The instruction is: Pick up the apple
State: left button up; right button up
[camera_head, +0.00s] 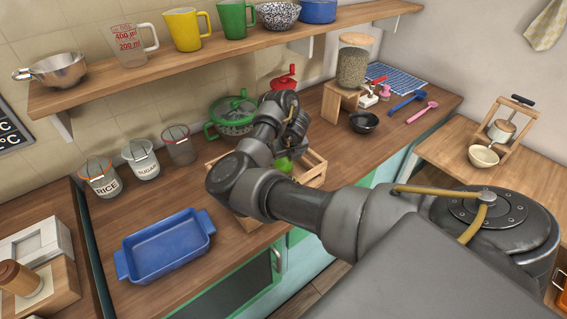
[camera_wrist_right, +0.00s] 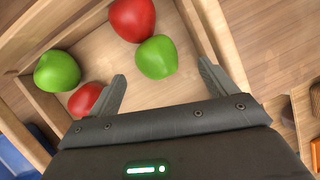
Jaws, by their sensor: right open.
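A wooden crate (camera_head: 312,168) on the counter holds red and green apples. In the right wrist view, one green apple (camera_wrist_right: 157,57) lies in line with the gap between the fingers. Another green apple (camera_wrist_right: 57,71) lies at the left by the crate wall. A red apple (camera_wrist_right: 131,18) is at the top, and a second red apple (camera_wrist_right: 86,99) is partly hidden by the left finger. My right gripper (camera_wrist_right: 163,72) is open and empty over the crate. In the head view, my arm hides most of the crate; one green apple (camera_head: 284,164) shows. My left gripper is out of view.
A blue baking dish (camera_head: 165,247) stands left of the crate. A green colander (camera_head: 234,113) and glass jars (camera_head: 140,158) stand behind. A black bowl (camera_head: 364,122) and a wooden riser (camera_head: 341,98) are to the right. A shelf with mugs (camera_head: 187,28) hangs above.

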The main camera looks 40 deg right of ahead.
aim_at(285, 160)
jog(key=shift+w+d+f, duration=0.2)
jog(key=shift+f, duration=0.7)
jog(key=x, duration=0.2)
jog(key=b+x, duration=0.1)
jog(key=x, duration=0.1)
jog(key=shift+w+a+f+b, duration=0.15)
jog(key=shift+w+f+b, duration=0.15)
jog(key=shift+f, duration=0.05)
jog(key=shift+r, duration=0.1)
jog(key=shift+c, duration=0.2)
jog(key=c, duration=1.1)
jog(key=shift+r, duration=0.1)
